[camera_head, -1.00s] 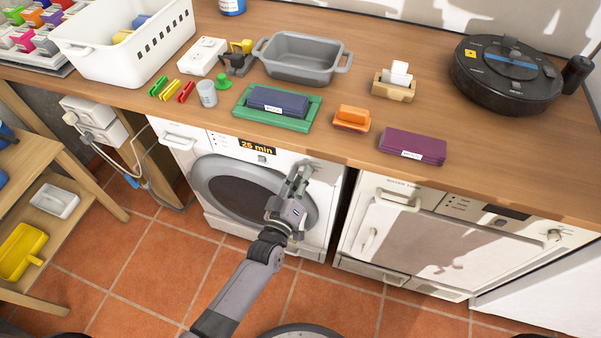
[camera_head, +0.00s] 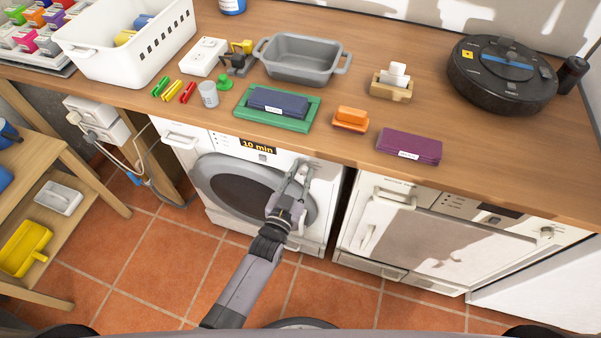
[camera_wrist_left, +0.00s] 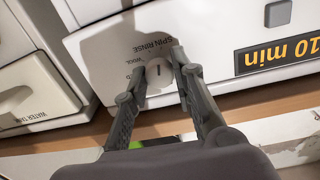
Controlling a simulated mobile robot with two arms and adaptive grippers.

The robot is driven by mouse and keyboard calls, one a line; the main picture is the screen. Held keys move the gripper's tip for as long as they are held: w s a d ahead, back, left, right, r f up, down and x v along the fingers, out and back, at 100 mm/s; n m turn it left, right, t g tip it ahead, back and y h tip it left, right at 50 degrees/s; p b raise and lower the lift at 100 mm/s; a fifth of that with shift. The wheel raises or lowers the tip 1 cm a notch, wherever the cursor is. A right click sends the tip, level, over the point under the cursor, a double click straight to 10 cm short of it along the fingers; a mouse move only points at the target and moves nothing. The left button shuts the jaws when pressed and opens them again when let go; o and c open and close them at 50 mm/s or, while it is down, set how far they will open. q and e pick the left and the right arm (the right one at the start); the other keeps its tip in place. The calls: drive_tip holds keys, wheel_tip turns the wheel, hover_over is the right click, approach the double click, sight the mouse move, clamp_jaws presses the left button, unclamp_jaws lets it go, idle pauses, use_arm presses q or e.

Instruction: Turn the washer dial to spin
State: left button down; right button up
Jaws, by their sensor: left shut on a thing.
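The washer (camera_head: 222,152) stands under the counter, its round door below the control panel. Its display (camera_head: 258,146) reads 10 min; in the left wrist view the display (camera_wrist_left: 282,52) appears upside down. The pale round dial (camera_wrist_left: 158,76) has words around it, including SPIN, RINSE and WOOL. Its marker line looks close to the SPIN and RINSE labels, but I cannot tell which it points to. My left gripper (camera_head: 297,176) is at the panel's right end. In the wrist view its fingers (camera_wrist_left: 158,66) are shut on the dial, one each side. My right gripper is out of view.
A second white appliance (camera_head: 430,235) stands right of the washer. The wooden counter (camera_head: 335,170) overhangs both and holds a grey tub (camera_head: 300,62), a white basket (camera_head: 85,50) and a robot vacuum (camera_head: 502,75). A low shelf (camera_head: 75,170) is at left. The tiled floor is clear.

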use_arm(q)
drive_tip(key=shift+f+m, duration=0.15)
drive_tip(key=shift+m, duration=0.35)
drive_tip(key=c, duration=1.3)
unclamp_jaws()
drive_tip(key=shift+c, duration=0.2)
drive_tip(key=v, duration=1.2)
drive_tip(key=shift+a, duration=0.15)
